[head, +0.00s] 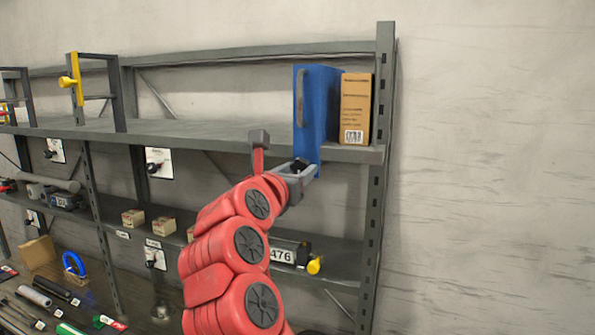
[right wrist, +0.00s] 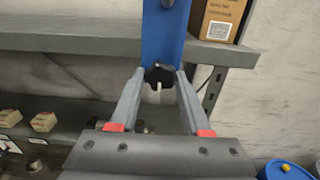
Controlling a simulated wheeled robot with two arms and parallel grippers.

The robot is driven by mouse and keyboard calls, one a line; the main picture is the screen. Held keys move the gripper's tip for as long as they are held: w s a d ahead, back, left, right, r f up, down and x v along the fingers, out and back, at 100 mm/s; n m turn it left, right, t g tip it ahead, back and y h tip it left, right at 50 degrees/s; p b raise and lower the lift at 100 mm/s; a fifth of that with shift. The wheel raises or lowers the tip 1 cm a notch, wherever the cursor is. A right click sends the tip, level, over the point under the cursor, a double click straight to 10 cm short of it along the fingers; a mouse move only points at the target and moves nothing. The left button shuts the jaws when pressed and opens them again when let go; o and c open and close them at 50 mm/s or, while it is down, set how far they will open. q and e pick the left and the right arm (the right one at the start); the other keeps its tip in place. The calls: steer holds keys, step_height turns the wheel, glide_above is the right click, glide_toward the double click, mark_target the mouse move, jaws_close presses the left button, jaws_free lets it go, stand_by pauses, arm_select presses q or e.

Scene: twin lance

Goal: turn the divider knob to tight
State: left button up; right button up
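The blue divider (head: 316,110) is an upright panel on the upper shelf near its right end, and it shows in the right wrist view (right wrist: 163,35). A black knob (right wrist: 159,76) is on its lower front, with a short pale mark below the knob's middle. In the head view the knob (head: 300,166) is partly hidden by my right gripper. My right gripper (right wrist: 159,74) is open, its two fingertips on either side of the knob; I cannot tell whether they touch it. My left gripper is not in view.
A cardboard box (head: 356,108) stands right of the divider. The shelf edge (head: 220,142) runs close behind my right arm. A yellow knob (head: 314,265) sticks out lower down. A blue barrel (right wrist: 285,170) stands at lower right. The wall side at right is clear.

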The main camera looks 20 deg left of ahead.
jaws_close()
